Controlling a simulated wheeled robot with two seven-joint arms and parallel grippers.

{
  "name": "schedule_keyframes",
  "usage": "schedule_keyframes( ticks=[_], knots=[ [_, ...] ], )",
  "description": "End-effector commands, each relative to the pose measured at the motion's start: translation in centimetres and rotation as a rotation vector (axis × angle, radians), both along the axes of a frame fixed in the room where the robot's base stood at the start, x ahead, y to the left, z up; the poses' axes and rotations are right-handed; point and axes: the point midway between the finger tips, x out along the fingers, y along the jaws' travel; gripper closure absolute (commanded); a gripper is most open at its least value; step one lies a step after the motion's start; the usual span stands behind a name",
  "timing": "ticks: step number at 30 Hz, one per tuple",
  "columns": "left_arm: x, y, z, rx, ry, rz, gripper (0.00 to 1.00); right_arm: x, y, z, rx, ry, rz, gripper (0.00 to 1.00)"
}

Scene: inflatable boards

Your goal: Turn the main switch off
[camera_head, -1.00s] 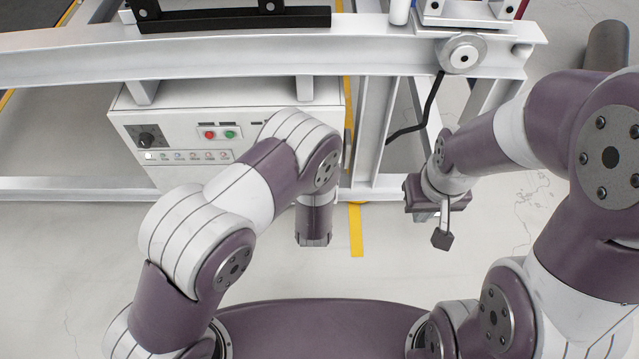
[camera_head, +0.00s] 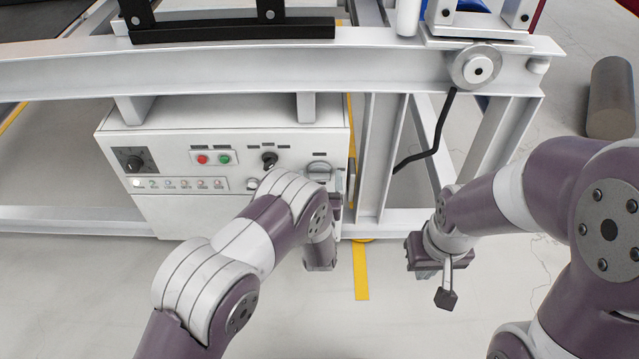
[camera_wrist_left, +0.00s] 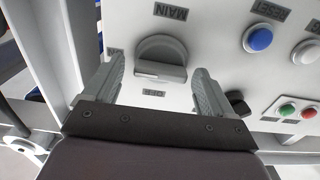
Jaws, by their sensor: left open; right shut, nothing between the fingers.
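The main switch is a round grey knob with a raised bar handle (camera_wrist_left: 162,62), under the upside-down label MAIN in the left wrist view, with OFF printed on its other side. The bar lies roughly crosswise there. In the head view the switch (camera_head: 319,169) is at the right end of the white control box's front. My left gripper (camera_wrist_left: 158,66) is open, with one finger on either side of the knob; contact cannot be told. In the head view my left gripper (camera_head: 338,188) is partly hidden by its own wrist. My right gripper (camera_head: 446,296) is shut and empty, away from the box.
A blue button (camera_wrist_left: 258,39) is near the switch. A white frame beam (camera_head: 230,75) runs above the box.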

Motion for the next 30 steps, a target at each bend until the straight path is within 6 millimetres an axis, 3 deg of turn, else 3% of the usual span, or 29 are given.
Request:
schedule_keyframes(
  ticks=[5, 10, 11, 22, 30],
  knots=[
    [0.00, 0.01, 0.05, 0.000, 0.000, 0.000, 0.15, 0.00, 0.00, 0.05, 0.000, 0.000, 0.000, 1.00],
    [-0.02, 0.00, 0.04, 0.000, 0.000, 0.000, 0.67, 0.00, 0.00, 0.05, 0.000, 0.000, 0.000, 1.00],
    [-0.02, 0.00, 0.04, 0.000, 0.000, 0.000, 0.71, 0.00, 0.00, 0.05, 0.000, 0.000, 0.000, 1.00],
    [-0.03, 0.04, 0.08, -0.054, 0.000, 0.000, 0.71, 0.00, 0.00, 0.14, 0.000, 0.000, 0.000, 1.00],
    [-0.04, 0.14, 0.09, -0.244, 0.000, 0.001, 0.71, 0.00, 0.00, 0.37, 0.000, 0.000, 0.000, 1.00]
  ],
)
